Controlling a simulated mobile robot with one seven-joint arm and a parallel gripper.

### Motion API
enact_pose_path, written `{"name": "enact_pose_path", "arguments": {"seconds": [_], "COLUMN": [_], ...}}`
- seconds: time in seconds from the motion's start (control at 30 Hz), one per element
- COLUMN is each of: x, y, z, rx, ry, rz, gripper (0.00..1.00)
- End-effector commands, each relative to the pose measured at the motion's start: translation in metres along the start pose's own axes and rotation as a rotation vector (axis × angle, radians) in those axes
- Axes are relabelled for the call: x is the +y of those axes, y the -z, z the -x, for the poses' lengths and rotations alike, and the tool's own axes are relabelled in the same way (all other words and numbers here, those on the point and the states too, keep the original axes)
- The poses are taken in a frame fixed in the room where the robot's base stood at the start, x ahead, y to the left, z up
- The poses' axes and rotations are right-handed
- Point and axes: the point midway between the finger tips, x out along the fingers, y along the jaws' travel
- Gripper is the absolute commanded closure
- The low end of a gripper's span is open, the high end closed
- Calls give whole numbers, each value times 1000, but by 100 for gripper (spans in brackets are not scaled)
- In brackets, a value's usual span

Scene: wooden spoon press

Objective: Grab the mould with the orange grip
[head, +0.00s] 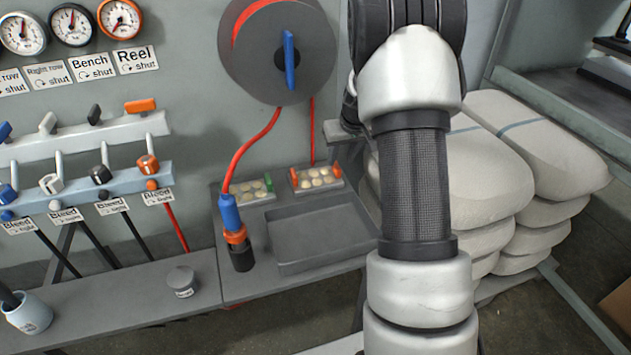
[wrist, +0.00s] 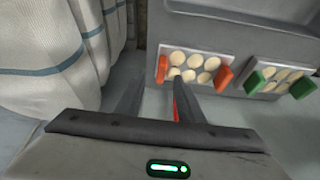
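The mould with the orange grips (head: 318,180) is a small pale plate of round cream-coloured pieces, with an orange grip at each end. It rests at the back of the grey bench, and it also shows in the wrist view (wrist: 195,68), just beyond my fingertips. My gripper (wrist: 157,88) is open and empty, its two dark fingers apart, short of the mould and near its left orange grip (wrist: 162,69). In the head view my arm hides the gripper. A similar mould with green grips (head: 254,191) sits beside it, to the right in the wrist view (wrist: 281,80).
Stacked pale sacks (head: 545,150) stand right of the bench; they fill the wrist view's left side (wrist: 50,60). A shallow grey tray (head: 318,240) lies in front of the moulds. A red hose (head: 262,150) hangs from the reel (head: 262,60) to a blue-and-orange tool (head: 234,232).

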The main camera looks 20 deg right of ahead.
Motion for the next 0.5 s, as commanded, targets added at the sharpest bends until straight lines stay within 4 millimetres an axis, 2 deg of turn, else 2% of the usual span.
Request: {"name": "enact_pose_path", "arguments": {"seconds": [0.1, 0.23, 0.5], "x": [-2, -2, -2], "y": [1, 2, 4], "z": [-22, -40, -47], "rx": [-3, -3, 0], "ry": [0, -1, -2], "rz": [2, 1, 0], "gripper": [66, 66, 66]}}
